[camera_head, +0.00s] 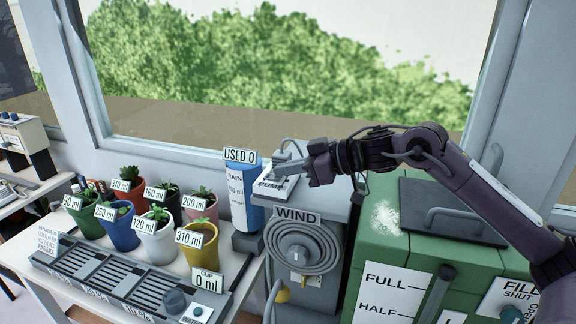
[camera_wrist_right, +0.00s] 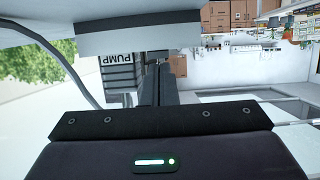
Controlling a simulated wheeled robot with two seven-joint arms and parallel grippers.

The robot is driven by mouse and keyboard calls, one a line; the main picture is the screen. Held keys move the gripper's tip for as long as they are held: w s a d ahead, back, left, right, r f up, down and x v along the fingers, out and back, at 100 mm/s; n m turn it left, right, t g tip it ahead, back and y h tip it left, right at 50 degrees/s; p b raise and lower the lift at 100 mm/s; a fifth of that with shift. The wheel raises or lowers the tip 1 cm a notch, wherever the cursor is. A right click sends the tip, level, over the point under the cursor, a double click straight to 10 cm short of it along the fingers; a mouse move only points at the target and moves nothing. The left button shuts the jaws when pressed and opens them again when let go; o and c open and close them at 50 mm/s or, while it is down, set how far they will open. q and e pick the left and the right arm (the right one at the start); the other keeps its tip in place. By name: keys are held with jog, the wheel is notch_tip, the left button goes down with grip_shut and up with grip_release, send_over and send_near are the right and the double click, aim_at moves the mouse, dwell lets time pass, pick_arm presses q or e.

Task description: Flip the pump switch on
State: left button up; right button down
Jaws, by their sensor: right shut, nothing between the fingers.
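My left gripper is not in view.
The blue rain container (camera_head: 243,195) and several labelled pots (camera_head: 157,240) stand to the left. A window (camera_head: 270,75) lies behind.

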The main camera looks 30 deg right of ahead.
jog(key=shift+f, duration=0.1)
jog(key=shift+f+b, duration=0.55)
jog(key=shift+s+d+r, duration=0.1)
jog(key=shift+s+r, duration=0.05)
jog(key=shift+r, duration=0.1)
jog(key=shift+p, duration=0.3)
jog(key=shift+r+p, duration=0.7)
jog(key=shift+r, duration=0.1)
